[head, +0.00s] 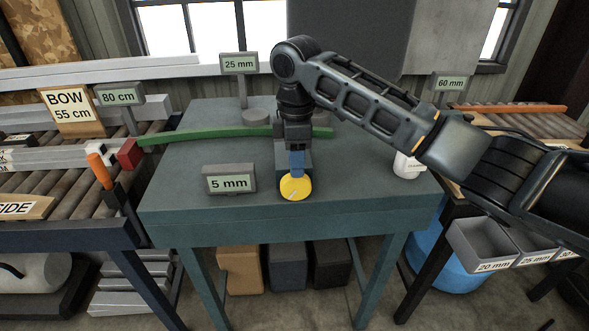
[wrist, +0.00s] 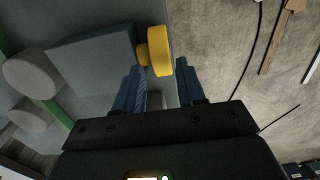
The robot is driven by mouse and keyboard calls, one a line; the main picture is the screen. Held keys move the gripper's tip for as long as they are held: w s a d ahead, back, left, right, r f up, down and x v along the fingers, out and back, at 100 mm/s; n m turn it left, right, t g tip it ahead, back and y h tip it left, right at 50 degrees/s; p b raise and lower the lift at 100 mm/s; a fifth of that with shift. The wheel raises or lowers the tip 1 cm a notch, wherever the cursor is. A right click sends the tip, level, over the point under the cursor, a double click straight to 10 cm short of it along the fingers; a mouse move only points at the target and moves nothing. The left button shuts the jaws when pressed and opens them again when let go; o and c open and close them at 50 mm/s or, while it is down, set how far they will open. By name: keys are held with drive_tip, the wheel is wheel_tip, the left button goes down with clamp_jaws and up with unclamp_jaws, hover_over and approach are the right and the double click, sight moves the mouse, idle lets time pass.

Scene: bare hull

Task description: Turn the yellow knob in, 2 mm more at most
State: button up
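The yellow knob (head: 295,188) is a round disc with a pale mark on its face, at the front edge of the teal table. In the wrist view the knob (wrist: 159,52) shows edge-on, with a short yellow neck towards a grey-teal block (wrist: 92,58). My gripper (head: 297,172) points down at the knob from above. In the wrist view my gripper (wrist: 158,68) is open, with one blue finger on each side. The knob's near edge lies at the fingertips, with a gap visible at the right finger. Contact at the left finger is unclear.
A green strip (head: 200,133) lies across the teal table (head: 180,192), behind my gripper. A "5 mm" sign (head: 229,180) stands left of the knob, a "25 mm" sign (head: 239,64) at the back. A white bottle (head: 407,166) stands right. Space before the knob is clear.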

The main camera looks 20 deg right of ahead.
sight(296, 186)
drive_tip(key=shift+f, duration=2)
drive_tip(key=shift+c, duration=0.3)
drive_tip(key=shift+s, duration=0.1)
clamp_jaws()
